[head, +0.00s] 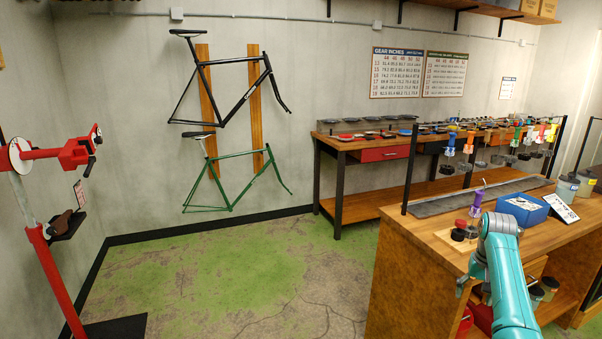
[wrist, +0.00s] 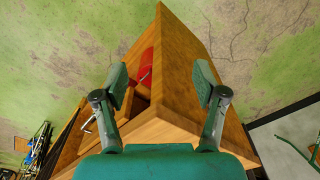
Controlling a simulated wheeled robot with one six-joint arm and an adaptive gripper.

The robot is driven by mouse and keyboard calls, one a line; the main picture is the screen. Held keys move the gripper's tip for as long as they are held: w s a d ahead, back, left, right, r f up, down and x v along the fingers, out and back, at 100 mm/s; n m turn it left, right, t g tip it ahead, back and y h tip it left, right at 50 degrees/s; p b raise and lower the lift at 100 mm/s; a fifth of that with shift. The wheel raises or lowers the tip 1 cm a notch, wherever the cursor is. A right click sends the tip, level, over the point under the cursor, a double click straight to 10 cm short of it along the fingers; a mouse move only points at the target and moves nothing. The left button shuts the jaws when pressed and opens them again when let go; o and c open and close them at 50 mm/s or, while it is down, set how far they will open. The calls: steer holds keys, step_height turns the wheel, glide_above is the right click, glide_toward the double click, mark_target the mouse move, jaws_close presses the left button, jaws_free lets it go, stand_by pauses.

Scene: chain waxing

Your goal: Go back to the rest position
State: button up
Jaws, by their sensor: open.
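My teal arm rises at the lower right of the head view, beside the near wooden workbench (head: 400,262). In the wrist view my gripper (wrist: 161,84) is open, with its two green finger pads wide apart. Nothing is between the pads. Beyond them lie the bench's wooden side and corner (wrist: 185,70) and the green, worn floor.
The near bench carries a blue box (head: 522,209), a purple-handled tool (head: 476,203), a dark mat (head: 450,202) and a rack of hanging coloured tools. A red repair stand (head: 50,262) is at the left. The floor (head: 230,275) between is clear.

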steer(key=s+a+f+n+t+h, duration=0.15)
steer(key=s+a+f, duration=0.3)
steer(key=f, duration=0.75)
steer(key=s+a+f+t+y, duration=0.1)
steer(key=s+a+f+t, duration=0.3)
steer(key=f, duration=0.9)
steer(key=s+a+f+n+t, duration=0.1)
steer(key=s+a+f, duration=0.45)
steer(key=s, duration=0.25)
steer(key=s+a+f, duration=0.5)
steer(key=s+a, duration=0.1)
steer(key=s, duration=0.3)
steer(key=s+a+r+n+t, duration=0.15)
steer(key=s+a+r, duration=0.25)
steer(key=s, duration=0.7)
steer(key=s+a+r+t, duration=0.2)
steer(key=s+a+r, duration=0.15)
steer(key=s, duration=0.65)
steer(key=s+a+r+t, duration=0.1)
steer(key=s+r+t, duration=0.1)
steer(key=s+r, duration=0.5)
steer(key=s+a+r+n+t, duration=0.1)
steer(key=s+r, duration=0.7)
steer(key=r, duration=0.9)
steer(key=shift+s+a+t, duration=0.15)
steer(key=shift+a+t, duration=0.2)
steer(key=shift+t, duration=0.25)
